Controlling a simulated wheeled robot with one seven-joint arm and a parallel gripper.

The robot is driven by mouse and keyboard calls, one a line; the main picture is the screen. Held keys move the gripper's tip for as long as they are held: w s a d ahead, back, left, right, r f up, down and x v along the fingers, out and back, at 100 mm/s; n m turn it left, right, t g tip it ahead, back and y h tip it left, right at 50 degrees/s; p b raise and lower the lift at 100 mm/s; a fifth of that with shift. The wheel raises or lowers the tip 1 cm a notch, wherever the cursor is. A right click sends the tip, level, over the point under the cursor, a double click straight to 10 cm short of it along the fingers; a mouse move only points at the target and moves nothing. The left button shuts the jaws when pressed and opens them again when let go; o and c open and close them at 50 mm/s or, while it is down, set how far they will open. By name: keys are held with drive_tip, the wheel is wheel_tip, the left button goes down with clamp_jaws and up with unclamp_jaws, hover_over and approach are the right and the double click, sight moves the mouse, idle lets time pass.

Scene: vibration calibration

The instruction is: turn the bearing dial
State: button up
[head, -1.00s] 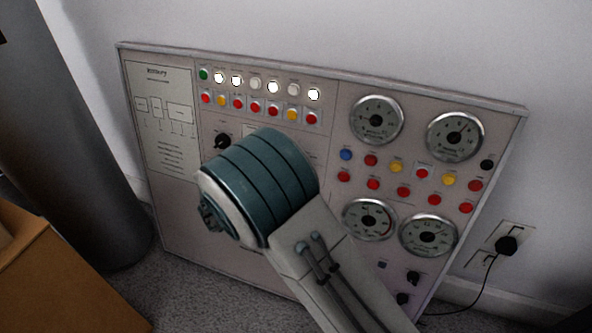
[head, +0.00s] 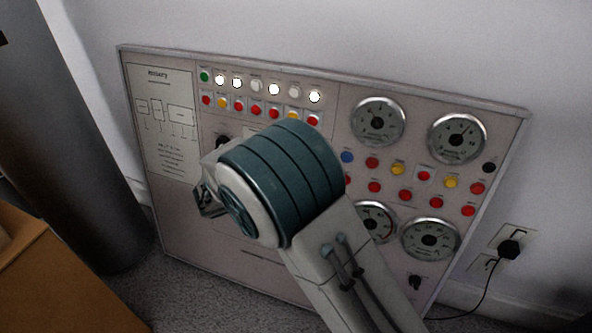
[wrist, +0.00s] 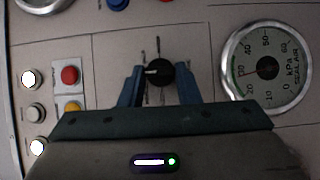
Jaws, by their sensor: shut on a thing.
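The bearing dial, a small round black knob with a pale pointer mark (wrist: 158,73), shows in the wrist view on the pale panel. The pointer mark is toward its left side. My gripper (wrist: 161,76) has one blue-grey finger on each side of the knob and is shut on it. In the head view my teal-banded wrist and forearm cover the middle of the panel (head: 215,235), so the fingers and the held dial are hidden there.
A seal air gauge (wrist: 267,67) is right of the dial, and red (wrist: 69,75) and yellow (wrist: 72,107) buttons are left. In the head view, a brown box (head: 60,280) stands front left and a plug (head: 509,249) sits in the wall socket at right.

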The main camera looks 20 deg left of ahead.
drive_tip(key=o, duration=1)
drive_tip(key=shift+c, duration=0.2)
drive_tip(key=p+v, duration=0.4)
drive_tip(key=v, duration=0.9)
drive_tip(key=shift+s+a, duration=0.3)
